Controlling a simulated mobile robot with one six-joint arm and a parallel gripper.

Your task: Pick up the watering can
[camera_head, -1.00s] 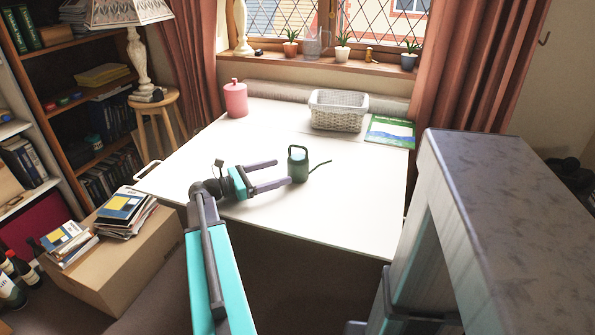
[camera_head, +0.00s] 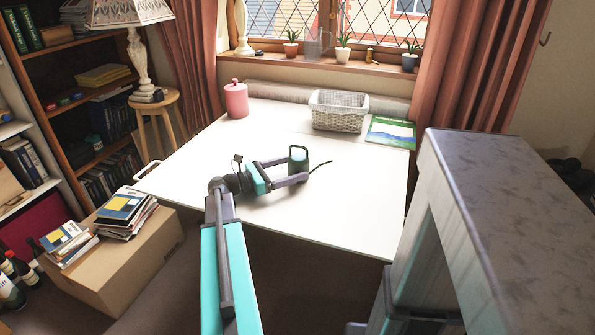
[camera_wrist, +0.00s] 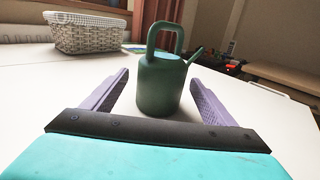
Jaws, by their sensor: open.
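The green watering can (camera_head: 297,161) stands upright on the white table (camera_head: 330,210), its spout pointing right in the head view. In the wrist view the watering can (camera_wrist: 160,85) stands ahead with its loop handle on top. My gripper (camera_head: 292,169) is open, with one finger on each side of the can's body. In the wrist view my gripper's fingers (camera_wrist: 160,98) flank the can with visible gaps, and the can's lower body sits between them. In the head view the near finger hides part of the can's base.
A grey-white wicker basket (camera_head: 338,112) and a green-blue book (camera_head: 391,132) lie at the back of the table. A pink canister (camera_head: 236,100) stands at the back left. The table around the can is clear. A box with books (camera_head: 122,255) stands left of the table.

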